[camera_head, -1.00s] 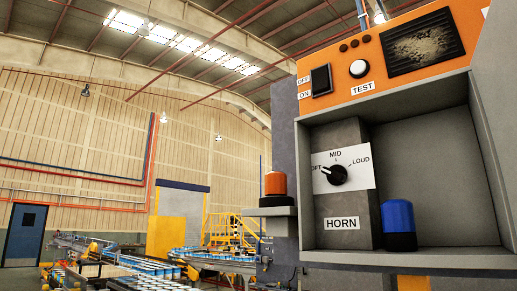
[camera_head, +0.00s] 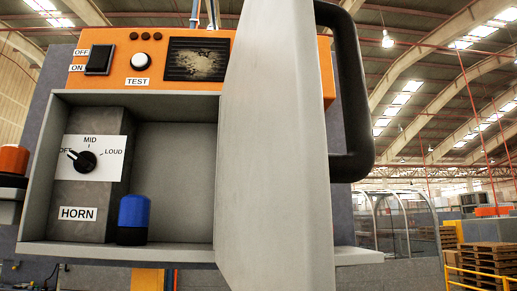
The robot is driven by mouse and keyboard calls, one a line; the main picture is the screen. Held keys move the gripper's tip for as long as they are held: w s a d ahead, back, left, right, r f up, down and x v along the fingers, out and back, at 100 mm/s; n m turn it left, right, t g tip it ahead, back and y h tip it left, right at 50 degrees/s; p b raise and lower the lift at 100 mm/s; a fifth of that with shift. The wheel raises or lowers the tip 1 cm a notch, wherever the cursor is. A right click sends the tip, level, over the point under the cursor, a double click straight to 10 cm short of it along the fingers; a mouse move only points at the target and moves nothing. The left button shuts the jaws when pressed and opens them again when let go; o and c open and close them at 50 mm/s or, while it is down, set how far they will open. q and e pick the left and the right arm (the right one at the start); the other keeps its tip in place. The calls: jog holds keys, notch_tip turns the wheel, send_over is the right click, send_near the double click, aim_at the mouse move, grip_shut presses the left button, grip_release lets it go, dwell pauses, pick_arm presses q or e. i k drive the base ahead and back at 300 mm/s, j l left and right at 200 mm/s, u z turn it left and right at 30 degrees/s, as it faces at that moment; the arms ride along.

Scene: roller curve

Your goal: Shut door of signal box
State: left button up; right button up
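The signal box (camera_head: 40,225) is a grey open-fronted compartment with an orange panel (camera_head: 215,42) above it. Its grey door (camera_head: 275,150) stands open at the right side of the compartment, swung out toward me. A black handle (camera_head: 362,90) curves along the door's right side. Inside the box are a horn dial (camera_head: 85,160) on a white plate, its pointer toward the left, and a blue-capped cylinder (camera_head: 133,212) standing upright on the floor of the box. Neither of my grippers is in view.
An orange-topped black fixture (camera_head: 12,160) sits on a shelf left of the box. Behind on the right are a clear-walled enclosure (camera_head: 400,222), stacked wooden pallets (camera_head: 492,262) and a yellow railing (camera_head: 455,275). The space right of the handle looks open.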

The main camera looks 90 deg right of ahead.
aim_at(274, 231)
jog(key=k+z, duration=0.2)
jog(key=z, duration=1.65)
